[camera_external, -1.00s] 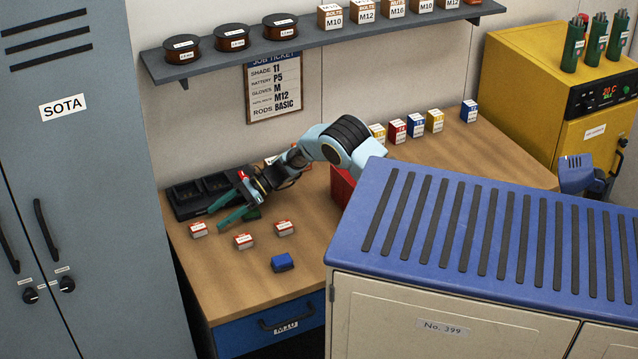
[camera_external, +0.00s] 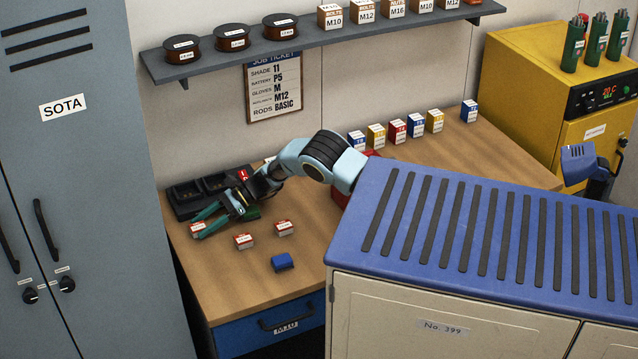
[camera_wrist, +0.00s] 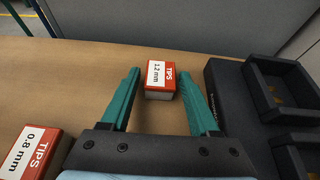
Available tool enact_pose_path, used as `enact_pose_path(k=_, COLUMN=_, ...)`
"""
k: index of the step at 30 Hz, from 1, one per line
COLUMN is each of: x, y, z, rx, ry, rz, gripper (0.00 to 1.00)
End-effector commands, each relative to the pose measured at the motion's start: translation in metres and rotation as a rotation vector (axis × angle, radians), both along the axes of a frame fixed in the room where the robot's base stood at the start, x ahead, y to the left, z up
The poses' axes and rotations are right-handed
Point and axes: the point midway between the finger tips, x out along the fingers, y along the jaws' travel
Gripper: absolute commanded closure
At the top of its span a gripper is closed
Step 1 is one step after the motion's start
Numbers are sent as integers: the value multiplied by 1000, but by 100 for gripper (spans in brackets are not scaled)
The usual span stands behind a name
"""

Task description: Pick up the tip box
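Several small red-and-white tip boxes lie on the wooden bench. One tip box (camera_external: 197,229), labelled 1.2 mm in the wrist view (camera_wrist: 160,80), is at the bench's left end. My gripper (camera_external: 205,223) has green fingers and is open above the bench at this box. In the wrist view the box lies between and just ahead of the fingertips (camera_wrist: 157,75), and I cannot tell contact. Another tip box (camera_wrist: 29,152), labelled 0.8 mm, is at lower left of the wrist view. Two more tip boxes (camera_external: 244,241) and (camera_external: 284,228) lie to the right in the external view.
A black tray-like charger (camera_external: 186,198) stands behind my gripper; its open bays (camera_wrist: 282,88) show close to the right finger. A blue block (camera_external: 282,262) lies nearer the bench front. A red container (camera_external: 342,190) is partly hidden by my arm. The bench front is mostly clear.

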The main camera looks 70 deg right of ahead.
Motion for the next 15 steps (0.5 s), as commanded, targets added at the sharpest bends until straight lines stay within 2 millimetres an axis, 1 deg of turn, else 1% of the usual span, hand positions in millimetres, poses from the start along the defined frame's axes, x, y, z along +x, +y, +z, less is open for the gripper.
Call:
enact_pose_path(k=1, x=0, y=0, z=0, rx=0, ry=0, rz=0, gripper=45)
enact_pose_path(k=2, x=0, y=0, z=0, rx=0, ry=0, rz=0, gripper=48)
enact_pose_path(k=15, x=0, y=0, z=0, rx=0, ry=0, rz=0, gripper=98)
